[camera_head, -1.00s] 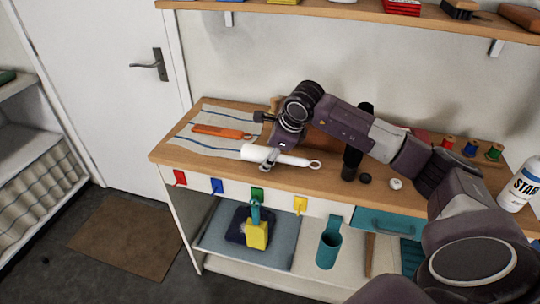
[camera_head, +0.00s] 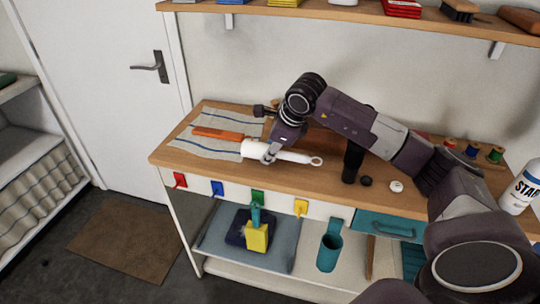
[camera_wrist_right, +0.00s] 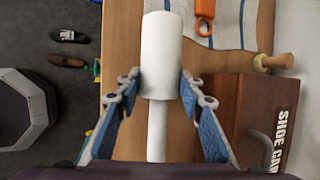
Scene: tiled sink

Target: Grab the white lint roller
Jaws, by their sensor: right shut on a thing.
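The white lint roller (camera_head: 297,156) lies along the front of the wooden bench top, its thick white roll to the left and its thin handle with a ring end to the right. My right gripper (camera_head: 269,153) comes down over it from behind and is shut on it where the roll meets the handle. In the right wrist view the lint roller (camera_wrist_right: 161,50) runs between the two blue-padded fingers of my right gripper (camera_wrist_right: 160,84), with the roll pointing away. The handle's ring end is out of that view. My left gripper is not in view.
An orange tool (camera_head: 218,134) lies on a striped cloth (camera_head: 190,147) left of the roller. A brown shoe-care box (camera_wrist_right: 250,115) stands close behind the gripper. A black cylinder (camera_head: 353,162) stands to the right. Coloured hooks line the bench's front edge.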

